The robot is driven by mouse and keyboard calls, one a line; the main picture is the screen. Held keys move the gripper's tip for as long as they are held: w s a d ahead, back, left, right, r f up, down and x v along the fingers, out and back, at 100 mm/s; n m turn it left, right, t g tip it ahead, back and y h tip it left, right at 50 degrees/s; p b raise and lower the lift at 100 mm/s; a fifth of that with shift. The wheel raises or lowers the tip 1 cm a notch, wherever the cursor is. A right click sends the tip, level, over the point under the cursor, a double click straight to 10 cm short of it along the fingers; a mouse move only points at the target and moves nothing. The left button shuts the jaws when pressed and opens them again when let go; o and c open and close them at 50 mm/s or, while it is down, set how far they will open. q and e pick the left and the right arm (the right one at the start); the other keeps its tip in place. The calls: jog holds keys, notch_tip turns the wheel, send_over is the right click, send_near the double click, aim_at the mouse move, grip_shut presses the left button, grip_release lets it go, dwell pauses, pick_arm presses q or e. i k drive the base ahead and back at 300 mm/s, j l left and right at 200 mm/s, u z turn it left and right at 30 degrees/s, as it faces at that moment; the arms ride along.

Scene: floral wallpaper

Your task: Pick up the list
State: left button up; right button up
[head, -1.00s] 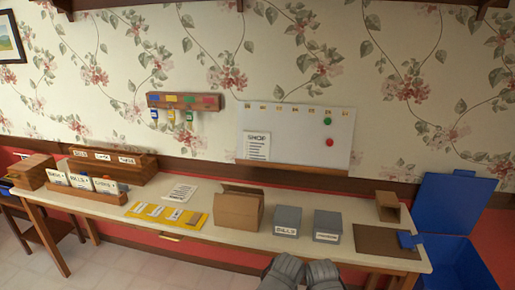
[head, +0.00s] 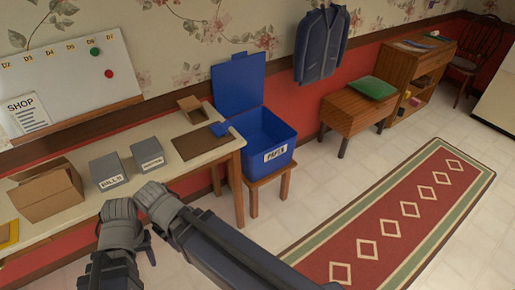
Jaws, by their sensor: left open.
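The list is a white sheet headed SHOP (head: 28,113), upright on the lower left of the whiteboard (head: 75,75) in the head view. Its lower edge is near the board's ledge. My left gripper (head: 121,222) is open, low in front of the table, below and to the right of the list and well apart from it. My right gripper (head: 155,198) is close beside it at the table's front edge. Its fingers are not clear, so I cannot tell whether it is open or shut.
On the table (head: 205,157) stand a cardboard box (head: 45,192), two grey boxes (head: 108,170) (head: 148,156) and a brown board (head: 195,143). A blue PAPER bin (head: 268,140) stands on a stool at the right end. A red rug (head: 395,225) lies on open floor.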

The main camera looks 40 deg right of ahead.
aim_at(26, 112)
jog(key=i+j+z, duration=0.2)
jog(key=j, duration=0.2)
jog(key=i+j+z, duration=0.2)
jog(key=j, duration=0.25)
jog(key=i+j+z, duration=0.15)
jog(key=j, duration=0.3)
jog(key=i+j+z, duration=0.2)
jog(key=j, duration=0.25)
jog(key=j+z, duration=0.2)
jog(key=j, duration=0.25)
